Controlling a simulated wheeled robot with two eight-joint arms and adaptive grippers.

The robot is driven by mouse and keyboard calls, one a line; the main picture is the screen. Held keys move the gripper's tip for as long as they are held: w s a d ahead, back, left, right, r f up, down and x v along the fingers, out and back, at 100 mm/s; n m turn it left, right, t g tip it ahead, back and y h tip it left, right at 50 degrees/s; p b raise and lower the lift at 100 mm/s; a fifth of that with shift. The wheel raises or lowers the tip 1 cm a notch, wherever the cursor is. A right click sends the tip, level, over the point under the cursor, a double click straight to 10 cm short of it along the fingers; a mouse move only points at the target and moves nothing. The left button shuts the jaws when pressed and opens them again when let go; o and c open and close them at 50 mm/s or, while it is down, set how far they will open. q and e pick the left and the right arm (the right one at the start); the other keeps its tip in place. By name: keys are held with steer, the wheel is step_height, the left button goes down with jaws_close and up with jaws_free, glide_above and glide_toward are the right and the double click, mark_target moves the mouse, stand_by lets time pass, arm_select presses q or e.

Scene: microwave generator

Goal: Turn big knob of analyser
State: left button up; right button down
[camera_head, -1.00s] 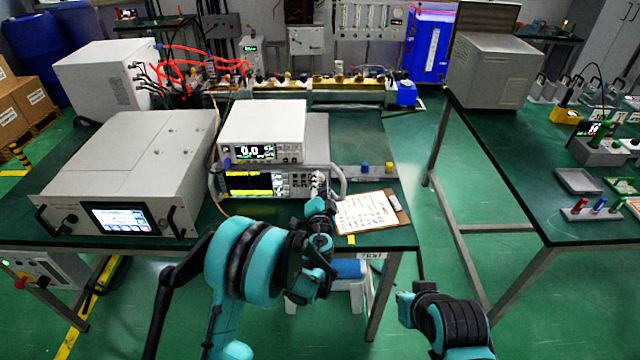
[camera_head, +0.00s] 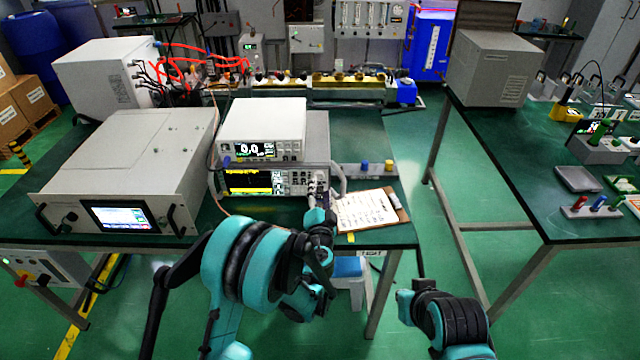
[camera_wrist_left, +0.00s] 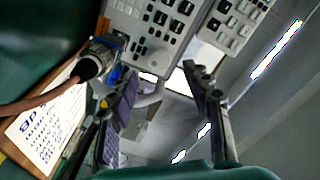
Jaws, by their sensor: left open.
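The analyser (camera_head: 250,183) is a grey instrument with a dark and yellow screen, under a white meter on the left bench. My left gripper (camera_head: 318,191) is open at the right end of its front panel. In the left wrist view, the open fingers (camera_wrist_left: 156,76) stand apart before the button panel (camera_wrist_left: 150,25). A pale round knob (camera_wrist_left: 158,61) shows on the panel between the fingertips, apparently untouched. I cannot tell the exact gap. In the head view my fingers partly cover that corner of the panel.
A white meter (camera_head: 262,130) rests on the analyser. A large grey box with a touchscreen (camera_head: 122,217) stands left. A clipboard (camera_head: 366,212) lies right of my left gripper. In the wrist view, a cable plug (camera_wrist_left: 95,62) is close beside the left finger.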

arm_select(q)
steer(key=shift+s, duration=1.5)
steer(key=shift+a, duration=0.1)
steer(key=s+a+r+n+g+y, duration=0.25)
steer(key=s+a+r+n, duration=0.2)
steer(key=a, duration=0.45)
steer(key=s+a+r+n+g+y, duration=0.25)
steer(key=s+a, duration=0.25)
steer(key=a, duration=0.3)
steer(key=s+f+n+g+h, duration=0.1)
steer(key=s+f+g+h, duration=0.1)
steer(key=s, duration=0.9)
steer(key=s+f+n+g+h, duration=0.1)
steer(key=s+n+g+h, duration=0.1)
steer(key=s, duration=0.9)
steer(key=shift+s+a+f+n+g+h, duration=0.3)
steer(key=shift+a+f+g+h, duration=0.15)
steer(key=shift+g, duration=0.55)
